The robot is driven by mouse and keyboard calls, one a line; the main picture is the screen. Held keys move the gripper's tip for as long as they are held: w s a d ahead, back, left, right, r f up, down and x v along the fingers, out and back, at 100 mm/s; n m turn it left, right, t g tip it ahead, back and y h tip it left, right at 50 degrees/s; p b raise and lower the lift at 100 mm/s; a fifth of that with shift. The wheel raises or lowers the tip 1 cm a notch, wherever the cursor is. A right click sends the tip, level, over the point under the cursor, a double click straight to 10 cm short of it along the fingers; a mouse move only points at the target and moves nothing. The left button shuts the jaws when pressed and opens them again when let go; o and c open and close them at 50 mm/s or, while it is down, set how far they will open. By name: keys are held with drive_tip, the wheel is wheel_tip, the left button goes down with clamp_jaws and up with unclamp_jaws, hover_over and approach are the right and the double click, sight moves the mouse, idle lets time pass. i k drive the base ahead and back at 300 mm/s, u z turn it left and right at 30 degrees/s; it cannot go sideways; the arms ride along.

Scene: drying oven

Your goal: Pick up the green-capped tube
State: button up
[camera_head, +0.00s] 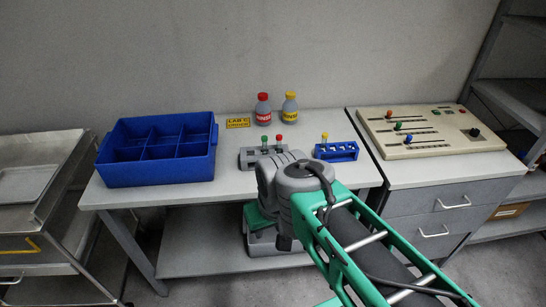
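The green-capped tube (264,140) stands upright in a grey rack (246,158) on the table, behind my arm. I cannot make out my gripper's fingers. Nothing of mine is seen touching the green-capped tube.
A blue rack (337,152) with a yellow-capped tube (325,138) stands to the right. A blue divided bin (157,174) fills the table's left. A red-capped bottle (263,109) and a yellow-capped bottle (290,108) stand behind. A control panel (430,128) is on the right cabinet.

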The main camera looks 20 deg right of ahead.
sight(264, 138)
drive_tip(key=z, duration=1.05)
drive_tip(key=i, duration=0.65)
drive_tip(key=u, duration=1.05)
